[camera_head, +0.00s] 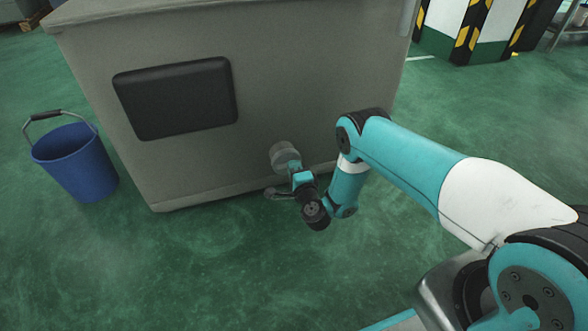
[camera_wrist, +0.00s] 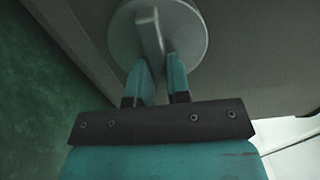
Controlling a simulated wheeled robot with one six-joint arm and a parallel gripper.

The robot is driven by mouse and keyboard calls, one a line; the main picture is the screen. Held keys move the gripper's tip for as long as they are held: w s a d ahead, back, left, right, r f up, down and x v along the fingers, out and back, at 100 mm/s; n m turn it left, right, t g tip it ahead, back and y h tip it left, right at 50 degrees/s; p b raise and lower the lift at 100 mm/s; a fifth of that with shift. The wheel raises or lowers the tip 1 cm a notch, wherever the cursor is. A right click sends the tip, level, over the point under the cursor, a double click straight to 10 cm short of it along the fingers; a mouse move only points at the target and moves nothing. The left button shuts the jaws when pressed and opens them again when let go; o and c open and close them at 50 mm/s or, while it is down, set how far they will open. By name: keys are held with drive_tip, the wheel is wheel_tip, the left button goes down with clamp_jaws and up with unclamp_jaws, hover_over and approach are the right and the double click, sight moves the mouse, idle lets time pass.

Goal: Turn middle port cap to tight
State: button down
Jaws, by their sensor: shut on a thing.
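A round grey port cap (camera_head: 285,156) sits low on the front face of the grey cabinet (camera_head: 270,75). In the wrist view the cap (camera_wrist: 190,28) is a disc with a raised bar handle (camera_wrist: 149,32) across it. My gripper (camera_wrist: 160,66) comes at it from below in that view, its two teal fingers on either side of the handle's lower end, shut on it. In the head view my gripper (camera_head: 300,172) is at the cap, and my wrist hides part of what lies behind. Any marks for tight are not visible.
A black panel (camera_head: 176,98) is higher on the cabinet. A blue bucket (camera_head: 75,165) stands at the left. The green floor in front is clear.

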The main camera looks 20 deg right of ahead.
idle(0.3)
drive_tip(key=c, duration=1.1)
unclamp_jaws()
drive_tip(key=shift+s+p, duration=8.75)
drive_tip(key=shift+p, duration=2.15)
drive_tip(key=shift+w, duration=0.1)
